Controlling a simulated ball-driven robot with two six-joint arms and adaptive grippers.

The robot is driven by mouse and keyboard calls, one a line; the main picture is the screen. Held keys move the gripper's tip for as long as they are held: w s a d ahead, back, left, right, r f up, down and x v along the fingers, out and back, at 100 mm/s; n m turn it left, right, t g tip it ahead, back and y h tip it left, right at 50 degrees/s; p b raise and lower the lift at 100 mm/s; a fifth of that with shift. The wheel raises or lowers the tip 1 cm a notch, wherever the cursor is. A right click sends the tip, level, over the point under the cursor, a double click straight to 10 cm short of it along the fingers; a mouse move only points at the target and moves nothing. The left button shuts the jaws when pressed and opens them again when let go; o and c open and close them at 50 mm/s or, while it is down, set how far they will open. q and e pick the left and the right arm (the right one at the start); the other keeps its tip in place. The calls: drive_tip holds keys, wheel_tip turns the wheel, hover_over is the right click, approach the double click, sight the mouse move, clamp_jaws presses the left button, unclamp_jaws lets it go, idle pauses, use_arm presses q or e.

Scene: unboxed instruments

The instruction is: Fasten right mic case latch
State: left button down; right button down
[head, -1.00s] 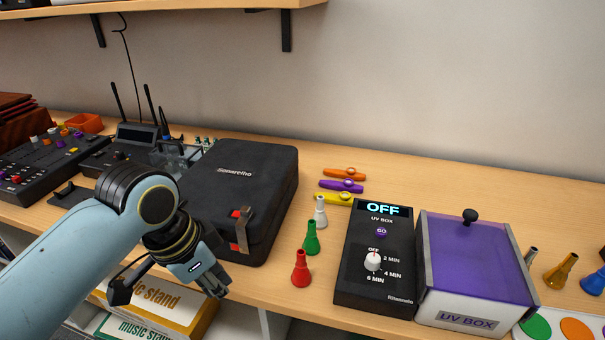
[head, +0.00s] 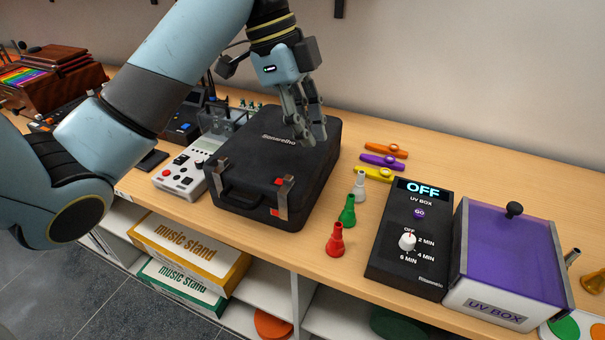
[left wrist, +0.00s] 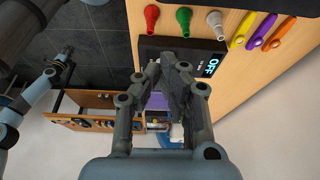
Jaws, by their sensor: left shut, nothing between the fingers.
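The black mic case (head: 252,150) lies closed on the wooden bench in the head view. Its right latch (head: 283,198) is a grey strap with red parts at the front right; I cannot tell whether it is hooked. The left latch (head: 222,172) is at the front left. My left gripper (head: 309,141) is shut and empty, above the rear right part of the lid, away from the right latch. Its fingers (left wrist: 170,68) also show in the left wrist view. There, another arm of mine at the left ends in a small dark gripper (left wrist: 60,66), its jaws unclear.
Red (head: 336,240), green (head: 347,212) and white (head: 360,187) pieces stand right of the case. Beyond them are the black UV control box (head: 412,240) and purple-lidded UV box (head: 510,250). A white device (head: 180,175) sits close at the case's left.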

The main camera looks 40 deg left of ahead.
use_arm(q)
drive_tip(key=b, duration=0.7)
approach(302, 192)
drive_tip(key=d+f, duration=0.3)
drive_tip(key=f, duration=0.3)
drive_tip(key=shift+w+r, duration=0.15)
drive_tip(key=shift+w, duration=0.25)
drive_tip(key=shift+d, duration=0.1)
